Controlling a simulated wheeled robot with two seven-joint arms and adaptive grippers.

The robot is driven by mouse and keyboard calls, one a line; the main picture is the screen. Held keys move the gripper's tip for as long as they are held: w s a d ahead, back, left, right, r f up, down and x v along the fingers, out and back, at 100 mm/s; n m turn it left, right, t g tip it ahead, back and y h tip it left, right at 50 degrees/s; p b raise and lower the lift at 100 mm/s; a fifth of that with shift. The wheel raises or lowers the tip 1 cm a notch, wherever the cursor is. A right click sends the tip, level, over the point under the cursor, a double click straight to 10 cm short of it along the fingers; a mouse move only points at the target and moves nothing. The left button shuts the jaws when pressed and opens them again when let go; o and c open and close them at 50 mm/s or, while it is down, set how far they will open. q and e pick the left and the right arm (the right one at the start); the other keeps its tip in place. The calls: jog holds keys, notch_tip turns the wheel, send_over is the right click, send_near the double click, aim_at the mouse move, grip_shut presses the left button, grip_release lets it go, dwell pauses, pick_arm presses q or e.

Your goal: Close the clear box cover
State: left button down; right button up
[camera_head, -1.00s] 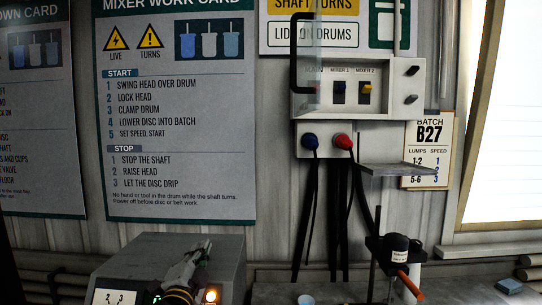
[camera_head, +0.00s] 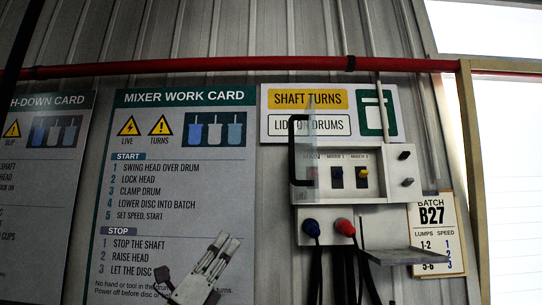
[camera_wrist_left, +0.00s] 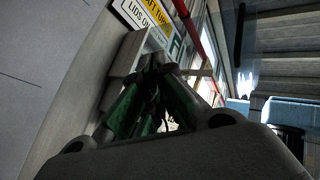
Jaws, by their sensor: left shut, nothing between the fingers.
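The clear cover (camera_head: 311,160) stands swung out at the left side of the grey switch box (camera_head: 374,172), seen nearly edge-on, with a black handle (camera_head: 292,150) on it. The box front is uncovered, with a blue and a yellow switch showing. My left gripper (camera_head: 228,242) is shut and empty, below and left of the cover, in front of the work card and apart from the handle. In the left wrist view its fingers (camera_wrist_left: 157,62) come together in front of the pale box (camera_wrist_left: 128,60). My right gripper is in neither view.
Blue and red plugs (camera_head: 345,227) with hanging black cables sit under the box. A grey shelf (camera_head: 408,255) juts out at lower right. A red pipe (camera_head: 240,68) runs above the signs. The mixer work card (camera_head: 172,190) lies flat on the wall.

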pick_arm(q)
jog(key=s+d+r+m+g+h, duration=0.4)
jog(key=r+m+g+h, duration=0.4)
jog(key=m, duration=0.5)
jog(key=m+g+y, duration=0.4)
jog(key=m+g, duration=0.3)
jog(key=m, duration=0.7)
send_near(293, 162)
jog(key=s+a+r+m+t+y, duration=0.1)
jog(key=a+r+m+t+y, duration=0.1)
jog(key=a+r+t+y, duration=0.2)
jog(key=a+r+y, duration=0.2)
jog(key=a, duration=0.1)
jog(key=shift+s+a+m, duration=0.2)
jog(key=shift+a+m, duration=0.2)
jog(key=shift+d+r, duration=0.1)
jog(key=s+d+p+x, duration=0.1)
jog(key=p+x, duration=0.3)
jog(key=x, duration=0.8)
jog(key=shift+s+d, duration=0.4)
jog(key=shift+d, duration=0.15)
